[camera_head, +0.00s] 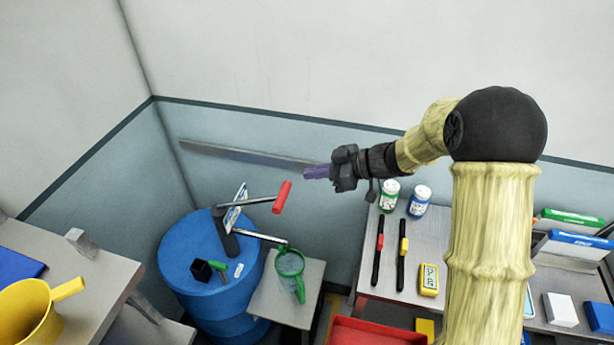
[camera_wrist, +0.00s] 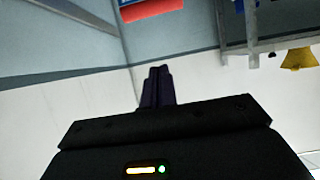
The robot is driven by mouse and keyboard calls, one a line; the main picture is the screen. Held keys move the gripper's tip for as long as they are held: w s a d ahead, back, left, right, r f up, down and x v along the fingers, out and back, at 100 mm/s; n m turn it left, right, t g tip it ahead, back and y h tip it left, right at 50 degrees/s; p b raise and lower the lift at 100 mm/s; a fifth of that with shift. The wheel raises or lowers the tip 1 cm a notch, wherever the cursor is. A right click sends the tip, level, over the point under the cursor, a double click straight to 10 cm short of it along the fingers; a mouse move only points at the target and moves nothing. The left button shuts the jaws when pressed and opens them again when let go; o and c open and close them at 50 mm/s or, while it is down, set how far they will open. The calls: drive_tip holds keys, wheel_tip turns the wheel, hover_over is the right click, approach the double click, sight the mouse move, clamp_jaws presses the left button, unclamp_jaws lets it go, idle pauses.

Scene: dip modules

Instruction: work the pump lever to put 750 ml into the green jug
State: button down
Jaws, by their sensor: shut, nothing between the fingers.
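The pump (camera_head: 224,236) stands on top of a blue drum (camera_head: 200,262). Its lever ends in a red grip (camera_head: 282,197), raised up and to the right of the pump body. A spout (camera_head: 258,236) reaches right from the pump, its end over the green jug (camera_head: 290,265). The jug is see-through with a green rim and handle; I cannot read its level. My gripper (camera_head: 306,172) has purple fingers, shut and empty, just above and right of the red grip and apart from it. The shut fingers also show in the wrist view (camera_wrist: 158,72).
The jug stands on a small grey stand (camera_head: 270,303). A yellow jug (camera_head: 28,315) is on the left table. A metal rail (camera_head: 240,152) runs along the wall.

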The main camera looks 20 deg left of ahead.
drive_tip(key=p, duration=0.3)
hover_over(285, 195)
wheel_tip(285, 195, down, 4)
drive_tip(key=shift+s+r, duration=0.1)
drive_tip(key=shift+r, duration=0.15)
drive_tip(key=f, duration=0.2)
drive_tip(key=d+f+p, duration=0.1)
drive_tip(key=f, duration=0.1)
drive_tip(key=shift+f, duration=0.1)
drive_tip(key=shift+f, duration=0.1)
